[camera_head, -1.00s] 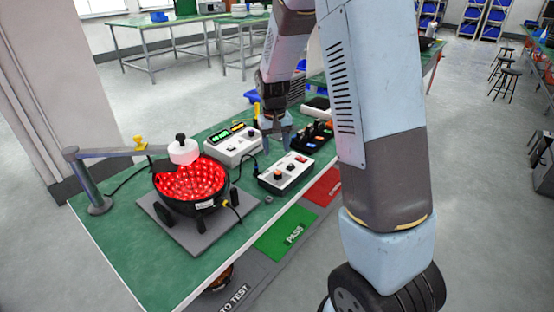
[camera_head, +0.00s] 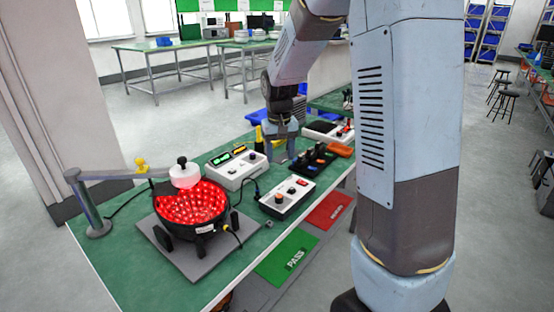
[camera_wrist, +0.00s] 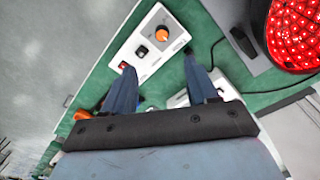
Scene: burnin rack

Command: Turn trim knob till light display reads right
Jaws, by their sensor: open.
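The trim knob appears to be the orange knob (camera_wrist: 161,33) on a white control box (camera_head: 287,199); the knob also shows in the head view (camera_head: 278,197). A white meter box (camera_head: 234,174) behind it carries a green display (camera_head: 221,159) and a yellowish one (camera_head: 239,150); their readings are too small to tell. A round lamp (camera_head: 195,203) glows red with many LEDs. My gripper (camera_wrist: 160,64) is open and empty, its two blue fingers spread apart. It also shows in the head view (camera_head: 282,150), beyond the control box and apart from the knob.
A red switch (camera_wrist: 142,51) and a black switch (camera_wrist: 123,65) share the knob's panel. A black tray (camera_head: 312,165) with dark parts stands right of my gripper. A bent arm (camera_head: 125,173) reaches over the lamp. Green PASS (camera_head: 287,257) and red (camera_head: 329,211) mats lie along the front edge.

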